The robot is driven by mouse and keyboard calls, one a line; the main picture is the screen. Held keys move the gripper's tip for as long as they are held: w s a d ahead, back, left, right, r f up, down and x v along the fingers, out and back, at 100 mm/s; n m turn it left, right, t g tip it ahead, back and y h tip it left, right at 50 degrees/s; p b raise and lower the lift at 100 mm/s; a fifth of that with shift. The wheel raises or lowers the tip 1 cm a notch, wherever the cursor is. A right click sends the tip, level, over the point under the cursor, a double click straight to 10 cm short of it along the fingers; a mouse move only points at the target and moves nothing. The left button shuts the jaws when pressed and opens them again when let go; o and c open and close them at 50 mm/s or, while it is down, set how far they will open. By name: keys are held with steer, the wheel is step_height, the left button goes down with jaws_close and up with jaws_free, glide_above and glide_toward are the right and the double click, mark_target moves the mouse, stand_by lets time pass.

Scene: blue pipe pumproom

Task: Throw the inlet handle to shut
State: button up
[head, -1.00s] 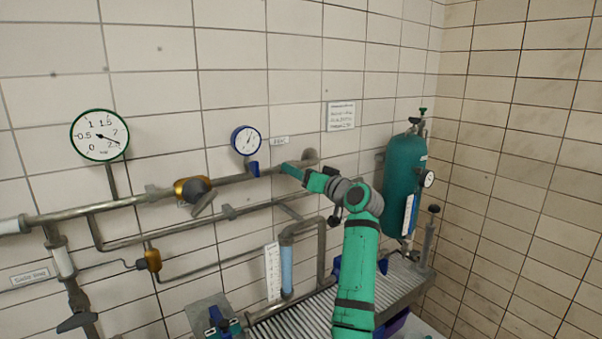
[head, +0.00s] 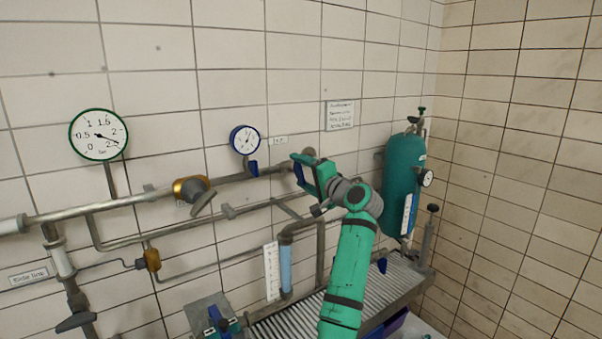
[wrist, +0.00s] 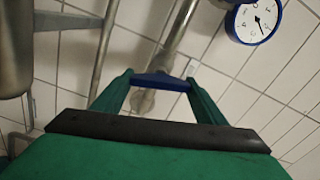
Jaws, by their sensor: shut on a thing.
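My gripper (head: 309,170) is at the right end of the upper pipe, close to the tiled wall. In the wrist view my gripper (wrist: 160,84) has its two green fingers on the ends of a short blue bar (wrist: 160,77), shut on it. The bar looks like a blue handle; I cannot read a name on it. In the head view my fingers largely hide it. The grey pipe (wrist: 181,28) and a round wall flange (wrist: 142,102) show beyond it. A small label (head: 280,141) left of my gripper is too small to read.
A blue-rimmed gauge (head: 245,139) stands on the pipe left of my gripper. A brass valve (head: 190,189) and a green-rimmed gauge (head: 98,135) are further left. A green tank (head: 403,170) stands close on the right. A ribbed shelf (head: 290,322) lies below.

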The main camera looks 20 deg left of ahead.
steer(key=shift+f+m, duration=0.15)
steer(key=shift+m, duration=1.35)
steer(key=shift+d, duration=0.1)
steer(key=o, duration=1.1)
steer(key=shift+c, duration=0.2)
steer(key=v, duration=1)
steer(key=shift+s+d, duration=0.25)
steer(key=shift+d, duration=0.05)
